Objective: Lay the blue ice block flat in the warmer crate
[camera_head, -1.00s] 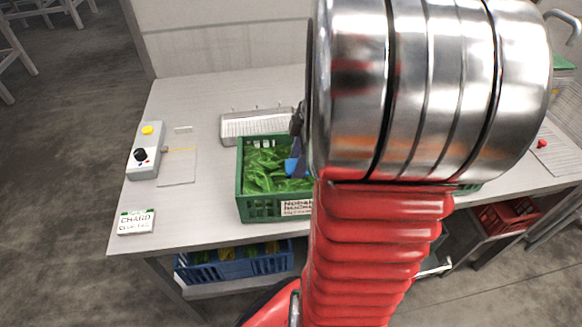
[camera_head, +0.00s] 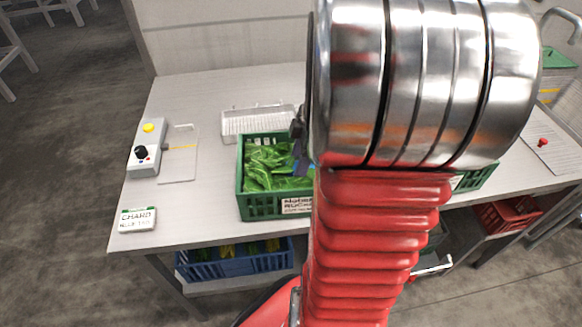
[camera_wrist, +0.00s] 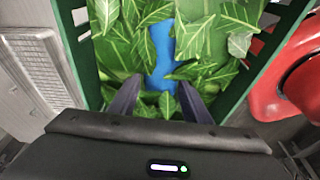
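The blue ice block (camera_wrist: 162,55) lies among the green leaves in a green crate (camera_head: 262,207), with leaves overlapping parts of it in the wrist view. Its long side runs away from my gripper. The crate's wall also shows in the wrist view (camera_wrist: 78,50). My gripper (camera_wrist: 160,103) is open, its two dark fingers apart on either side of the block's near end, with leaves and gaps between. In the head view my gripper (camera_head: 301,150) reaches into this crate and my arm hides its right part. Whether this crate is the warmer one I cannot tell.
Part of another green crate (camera_head: 480,177) shows right of my arm. A wire-like tray (camera_head: 255,122) stands behind the left crate. A grey control box (camera_head: 148,147) and a CHARD sign (camera_head: 138,219) are on the left. A blue crate (camera_head: 235,262) sits below the table.

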